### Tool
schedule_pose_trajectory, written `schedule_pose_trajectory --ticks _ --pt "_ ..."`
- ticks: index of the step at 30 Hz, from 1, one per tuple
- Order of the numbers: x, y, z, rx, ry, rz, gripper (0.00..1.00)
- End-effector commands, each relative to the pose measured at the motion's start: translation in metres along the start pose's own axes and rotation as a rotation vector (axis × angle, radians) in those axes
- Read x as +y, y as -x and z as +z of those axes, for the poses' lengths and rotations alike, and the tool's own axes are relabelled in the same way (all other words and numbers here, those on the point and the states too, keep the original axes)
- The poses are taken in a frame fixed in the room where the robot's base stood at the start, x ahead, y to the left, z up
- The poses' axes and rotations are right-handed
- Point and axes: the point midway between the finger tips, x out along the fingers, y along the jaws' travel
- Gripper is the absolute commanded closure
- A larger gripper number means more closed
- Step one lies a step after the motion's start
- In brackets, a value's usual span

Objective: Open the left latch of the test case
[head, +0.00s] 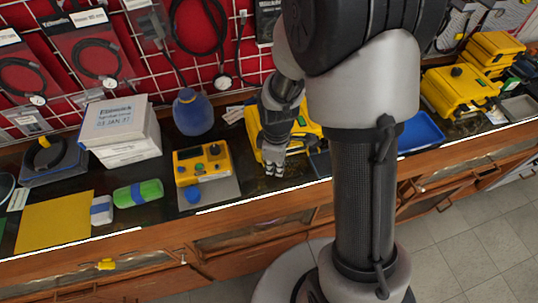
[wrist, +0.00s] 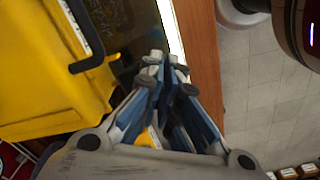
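A yellow case (head: 310,130) stands on the bench behind my gripper in the head view, partly hidden by my arm. In the wrist view a yellow case (wrist: 50,85) fills the left side, with a black bar-like handle or latch part (wrist: 86,32) along its edge. I cannot tell which latch, if any, this is. My gripper (head: 272,172) is low at the case's front in the head view. In the wrist view its fingertips (wrist: 167,72) come together with nothing visible between them, to the right of the case and apart from the black part.
A yellow control box (head: 203,163) with knobs stands to the left, with a blue bottle (head: 193,112) behind it. A blue tray (head: 420,132) and another yellow case (head: 455,92) lie to the right. The wooden bench edge (wrist: 200,45) runs close beside my fingers.

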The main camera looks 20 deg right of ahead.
Motion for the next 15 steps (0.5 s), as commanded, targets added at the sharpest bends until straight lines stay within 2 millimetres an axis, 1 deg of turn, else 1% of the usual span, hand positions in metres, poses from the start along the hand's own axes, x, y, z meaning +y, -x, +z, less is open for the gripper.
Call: schedule_pose_trajectory --ticks 1,15 --pt "0.000 0.008 0.000 -0.001 0.000 -0.001 1.00" --pt "-0.002 0.046 0.001 -0.002 0.000 -0.004 1.00"
